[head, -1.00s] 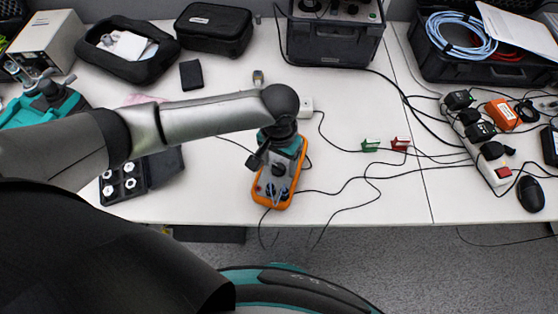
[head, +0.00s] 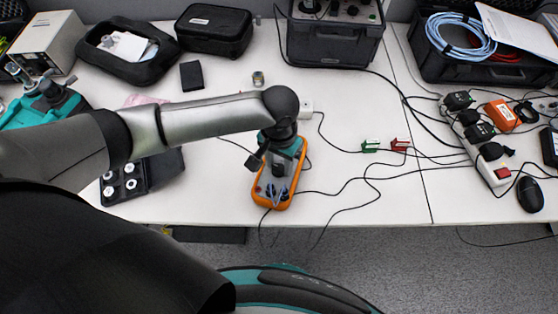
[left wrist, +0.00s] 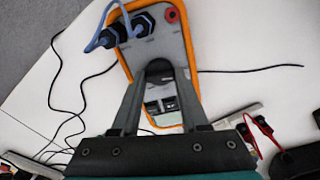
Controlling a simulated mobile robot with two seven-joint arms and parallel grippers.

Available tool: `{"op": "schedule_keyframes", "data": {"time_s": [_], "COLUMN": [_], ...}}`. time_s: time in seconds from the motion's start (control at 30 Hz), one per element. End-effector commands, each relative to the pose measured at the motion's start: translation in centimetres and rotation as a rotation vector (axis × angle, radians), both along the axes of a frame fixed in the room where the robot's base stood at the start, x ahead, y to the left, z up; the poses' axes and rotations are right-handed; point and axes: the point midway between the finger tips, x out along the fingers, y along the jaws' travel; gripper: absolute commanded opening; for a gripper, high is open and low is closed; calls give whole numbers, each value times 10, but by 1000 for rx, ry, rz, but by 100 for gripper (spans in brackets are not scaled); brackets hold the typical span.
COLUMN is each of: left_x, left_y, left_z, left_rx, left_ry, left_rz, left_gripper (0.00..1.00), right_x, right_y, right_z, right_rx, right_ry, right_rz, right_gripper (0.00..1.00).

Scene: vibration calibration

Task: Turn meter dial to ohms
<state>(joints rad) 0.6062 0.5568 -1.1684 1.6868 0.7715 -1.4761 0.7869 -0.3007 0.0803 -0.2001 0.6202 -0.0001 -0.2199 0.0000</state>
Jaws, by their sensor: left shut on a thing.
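The meter (head: 292,178) lies on the white table near its front edge, grey-faced with an orange rim. In the left wrist view the meter (left wrist: 180,42) shows its face, with dark plugs in its sockets and a red socket (left wrist: 172,15) beside them. The dark round dial (left wrist: 158,67) is at the middle of the face. My left gripper (left wrist: 158,82) is shut on the dial, one finger on each side. In the head view my left gripper (head: 279,160) is over the meter and hides part of its face. The dial's setting cannot be read. My right gripper is not in view.
Black leads run across the table around the meter. A green clip (head: 370,145) and a red clip (head: 400,145) lie to the right. A power strip (head: 484,150) and a mouse (head: 530,194) are farther right. A black case (head: 333,38) stands behind.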

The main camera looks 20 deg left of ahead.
Motion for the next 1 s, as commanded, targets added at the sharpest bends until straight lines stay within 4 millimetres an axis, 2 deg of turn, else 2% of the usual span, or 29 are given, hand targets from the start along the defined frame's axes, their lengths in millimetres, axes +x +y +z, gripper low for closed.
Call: {"op": "schedule_keyframes", "data": {"time_s": [0.27,0.6,1.0], "left_x": [-1,-1,-1], "left_y": [0,-1,-2], "left_z": [4,3,1], "left_rx": [2,1,0], "left_ry": [3,3,0], "left_rz": [-141,-412,-630], "left_gripper": [0,0,0], "right_x": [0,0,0], "right_y": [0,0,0], "right_z": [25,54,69], "right_rx": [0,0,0], "right_ry": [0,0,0], "right_rz": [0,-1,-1], "right_gripper": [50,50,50]}}
